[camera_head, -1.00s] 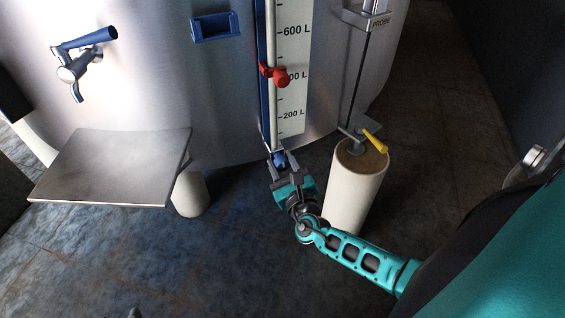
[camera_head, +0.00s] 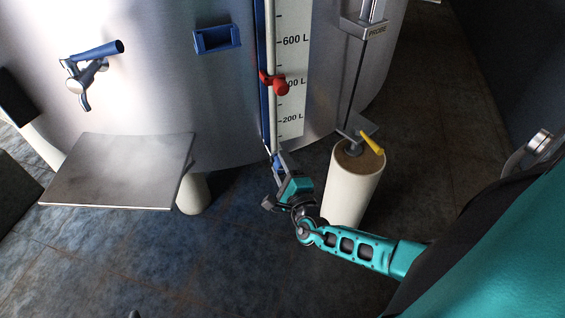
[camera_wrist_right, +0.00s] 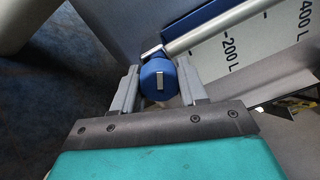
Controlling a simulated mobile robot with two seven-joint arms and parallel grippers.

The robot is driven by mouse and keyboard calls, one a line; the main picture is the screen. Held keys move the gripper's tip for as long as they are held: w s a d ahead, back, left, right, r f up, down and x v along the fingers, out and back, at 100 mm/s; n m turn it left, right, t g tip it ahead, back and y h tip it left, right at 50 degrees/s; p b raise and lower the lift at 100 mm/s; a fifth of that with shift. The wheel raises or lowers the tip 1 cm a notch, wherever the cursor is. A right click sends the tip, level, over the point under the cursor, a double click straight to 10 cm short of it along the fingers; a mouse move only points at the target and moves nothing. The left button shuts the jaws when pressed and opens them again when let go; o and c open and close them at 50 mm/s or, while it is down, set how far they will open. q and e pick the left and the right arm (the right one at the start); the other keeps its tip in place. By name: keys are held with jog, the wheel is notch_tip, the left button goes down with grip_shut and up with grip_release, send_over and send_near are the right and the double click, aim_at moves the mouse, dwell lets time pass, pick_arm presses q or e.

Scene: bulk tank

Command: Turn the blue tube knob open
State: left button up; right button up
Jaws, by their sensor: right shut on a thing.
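The blue tube knob (camera_wrist_right: 158,80) sits at the lower end of the clear level tube (camera_head: 271,110), beside the litre scale on the steel tank. In the right wrist view it lies between the two grey fingers of my right gripper (camera_wrist_right: 157,88), with a pale bar across its face. In the head view the knob (camera_head: 277,161) is mostly covered by my right gripper (camera_head: 279,167). The gripper is shut on the knob. My left gripper is not in view.
A red marker (camera_head: 274,84) sits on the tube higher up. A cream post (camera_head: 352,190) with a yellow-handled part (camera_head: 371,144) stands right of the gripper. A metal shelf (camera_head: 115,172) and a blue-handled tap (camera_head: 88,73) are at left. Dark floor lies open below.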

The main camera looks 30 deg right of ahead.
jog(key=n+p, duration=0.1)
jog(key=n, duration=0.2)
jog(key=shift+r+n, duration=0.1)
jog(key=shift+n, duration=0.2)
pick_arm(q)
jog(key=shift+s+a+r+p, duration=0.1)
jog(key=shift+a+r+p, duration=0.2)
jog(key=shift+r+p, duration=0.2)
pick_arm(e)
jog(key=shift+n, duration=1.1)
jog(key=shift+y, duration=0.3)
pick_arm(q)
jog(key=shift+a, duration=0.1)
pick_arm(e)
jog(key=o, duration=1)
jog(key=shift+o, duration=0.2)
pick_arm(q)
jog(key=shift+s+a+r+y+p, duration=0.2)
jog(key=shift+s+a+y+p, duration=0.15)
jog(key=shift+p, duration=0.35)
pick_arm(e)
jog(key=v, duration=1.3)
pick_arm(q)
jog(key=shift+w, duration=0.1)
